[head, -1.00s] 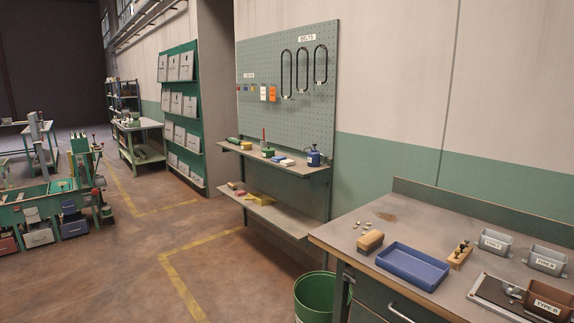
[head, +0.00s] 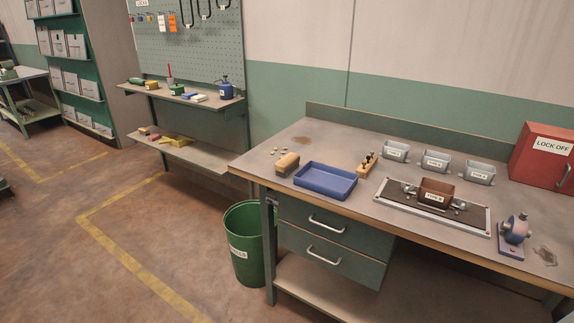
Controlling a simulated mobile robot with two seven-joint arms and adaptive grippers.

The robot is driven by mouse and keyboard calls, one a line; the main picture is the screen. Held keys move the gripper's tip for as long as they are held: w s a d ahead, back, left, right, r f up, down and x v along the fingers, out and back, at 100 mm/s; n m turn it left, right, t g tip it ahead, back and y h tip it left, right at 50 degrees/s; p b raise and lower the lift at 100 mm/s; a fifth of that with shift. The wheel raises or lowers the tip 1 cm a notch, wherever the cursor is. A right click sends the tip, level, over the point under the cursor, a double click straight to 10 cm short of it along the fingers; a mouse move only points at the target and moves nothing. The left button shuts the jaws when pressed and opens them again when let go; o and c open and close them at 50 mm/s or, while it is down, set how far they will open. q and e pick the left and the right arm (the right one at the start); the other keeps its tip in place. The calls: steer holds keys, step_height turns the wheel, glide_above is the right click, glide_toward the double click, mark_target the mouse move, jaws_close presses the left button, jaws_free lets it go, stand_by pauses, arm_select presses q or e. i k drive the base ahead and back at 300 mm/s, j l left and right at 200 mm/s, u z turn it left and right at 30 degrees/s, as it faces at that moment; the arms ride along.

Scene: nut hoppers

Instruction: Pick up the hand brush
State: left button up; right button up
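A small tan block with a darker underside, which looks like the hand brush (head: 287,163), lies on the workbench top (head: 338,136) near its left end. It sits just left of the blue tray (head: 326,190), and I cannot tell whether the two touch. Its bristles are too small to make out clearly. Neither of my grippers is in view.
Small nuts (head: 280,150) lie behind the brush. A wooden holder (head: 366,163), grey bins (head: 395,152), a brown bin on a plate (head: 436,192) and a red lock-off box (head: 543,157) stand to the right. A green waste bin (head: 244,245) stands on the floor beside the bench.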

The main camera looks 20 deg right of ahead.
mark_target(289, 163)
steer(key=i+z, duration=0.35)
steer(key=i, duration=0.25)
steer(key=i+j+z, duration=0.2)
steer(key=i+z, duration=0.15)
steer(key=i, duration=0.2)
